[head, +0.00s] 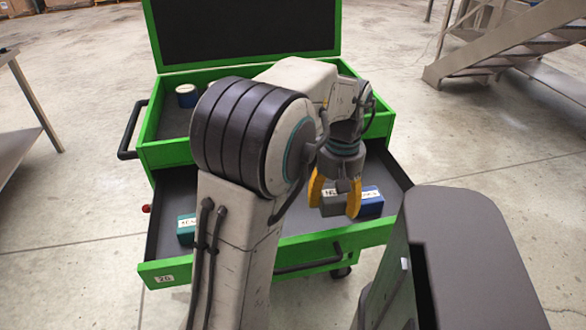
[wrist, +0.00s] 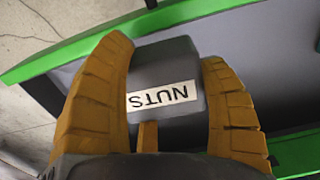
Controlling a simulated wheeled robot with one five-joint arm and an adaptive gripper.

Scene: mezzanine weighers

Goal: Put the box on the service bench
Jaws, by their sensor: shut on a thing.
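My gripper (head: 335,196) is over the open drawer, its two yellow fingers shut on a dark grey box (head: 331,207). In the wrist view the box (wrist: 165,72) sits between the fingers (wrist: 165,60), with a white label reading NUTS, upside down. I cannot tell whether it touches the drawer floor. A blue box (head: 370,203) is close beside it on the right. A teal box (head: 186,230) is at the drawer's left. No surface in view is marked as the service bench.
The green tool cart (head: 245,60) has its lid raised and its drawer (head: 320,243) pulled out. A round container (head: 187,95) stands in its top tray. A metal table edge (head: 12,152) is at the left. Metal stairs (head: 510,45) rise at the back right. Concrete floor lies open around.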

